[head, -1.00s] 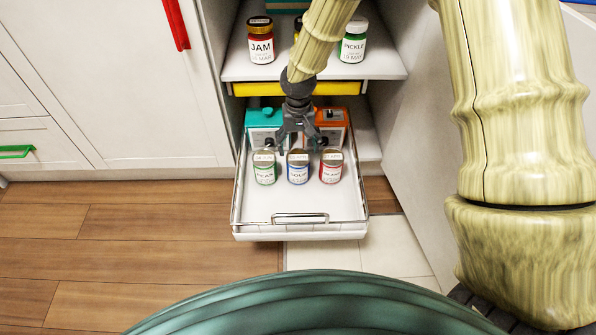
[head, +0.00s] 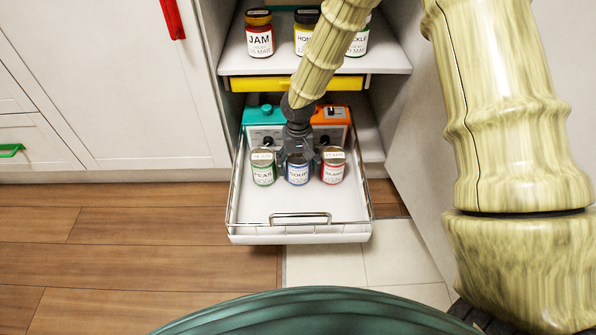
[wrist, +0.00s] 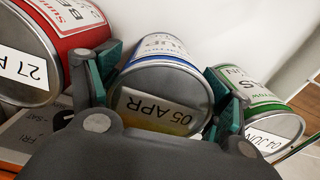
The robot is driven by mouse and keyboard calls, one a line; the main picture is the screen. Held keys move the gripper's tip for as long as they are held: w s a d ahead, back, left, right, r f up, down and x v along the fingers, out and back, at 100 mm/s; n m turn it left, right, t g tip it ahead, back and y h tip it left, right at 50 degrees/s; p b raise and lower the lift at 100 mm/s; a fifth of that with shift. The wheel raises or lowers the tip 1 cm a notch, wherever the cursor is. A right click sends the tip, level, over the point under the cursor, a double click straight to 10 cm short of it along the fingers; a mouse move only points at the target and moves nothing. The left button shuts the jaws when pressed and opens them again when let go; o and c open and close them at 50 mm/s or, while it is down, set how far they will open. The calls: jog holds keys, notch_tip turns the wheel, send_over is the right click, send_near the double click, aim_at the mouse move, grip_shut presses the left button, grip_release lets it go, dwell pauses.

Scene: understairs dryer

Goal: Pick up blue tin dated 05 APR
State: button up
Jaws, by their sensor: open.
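The blue tin (head: 298,173), labelled SOUP, stands in the middle of a row of three tins in the pulled-out tray. In the wrist view its lid label reads 05 APR on the blue tin (wrist: 158,96). My gripper (head: 298,157) is open and low at the blue tin's back side. In the wrist view my gripper (wrist: 168,88) has one finger on each side of the blue tin. I cannot tell whether the fingers touch it. The green tin (head: 263,172), lid dated 04 JUN, and the red tin (head: 333,172), lid starting with 27, stand close on either side.
The white tray (head: 262,214) has a wire rail and front handle. A teal box (head: 262,116) and an orange box (head: 331,114) stand behind the tins. Above are a yellow strip (head: 290,84) and a shelf with a jam jar (head: 259,36). The tray's front is clear.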

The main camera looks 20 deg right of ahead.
jog(key=shift+f, duration=0.35)
jog(key=c, duration=1)
jog(key=shift+r, duration=0.15)
